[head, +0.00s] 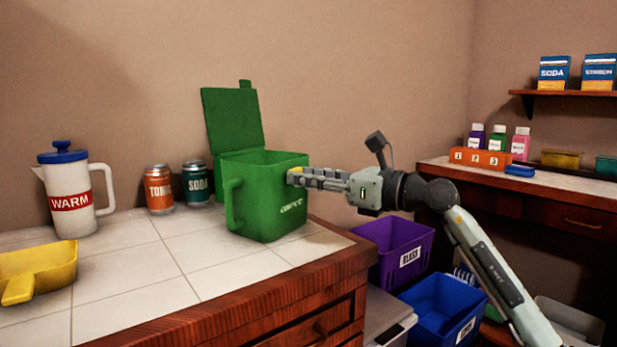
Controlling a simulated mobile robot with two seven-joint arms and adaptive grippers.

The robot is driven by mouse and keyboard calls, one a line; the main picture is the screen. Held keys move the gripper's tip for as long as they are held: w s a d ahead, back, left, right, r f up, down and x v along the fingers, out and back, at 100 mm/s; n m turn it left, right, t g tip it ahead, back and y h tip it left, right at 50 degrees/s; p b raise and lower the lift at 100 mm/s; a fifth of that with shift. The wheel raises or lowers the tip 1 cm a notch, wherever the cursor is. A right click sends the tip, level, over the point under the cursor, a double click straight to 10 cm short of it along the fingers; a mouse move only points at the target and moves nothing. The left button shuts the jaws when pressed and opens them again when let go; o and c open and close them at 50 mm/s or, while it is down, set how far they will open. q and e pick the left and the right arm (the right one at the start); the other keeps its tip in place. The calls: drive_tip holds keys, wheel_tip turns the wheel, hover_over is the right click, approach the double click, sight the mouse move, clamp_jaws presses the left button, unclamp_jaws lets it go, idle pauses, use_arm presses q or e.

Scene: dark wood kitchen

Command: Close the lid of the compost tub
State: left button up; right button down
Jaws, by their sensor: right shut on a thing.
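The green compost tub (262,205) stands on the tiled counter, with a handle on its left side and white lettering on its front. Its green lid (232,122) is open, standing up at the back and leaning slightly backward, with a small tab on its top edge. My right gripper (293,177) reaches in from the right and is shut at the tub's upper right side, just below the rim. The fingertips hide the exact contact with the tub. My left gripper is not in view.
A white WARM jug (72,190), a TONIC can (159,190), a SODA can (195,183) and a yellow scoop (40,270) are left of the tub. A purple GLASS bin (392,248) and a blue bin (443,308) stand below right. Air above the tub is clear.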

drive_tip(key=c, duration=1.1)
unclamp_jaws()
drive_tip(key=shift+a, duration=0.1)
drive_tip(key=v, duration=1.2)
drive_tip(key=shift+w, duration=0.1)
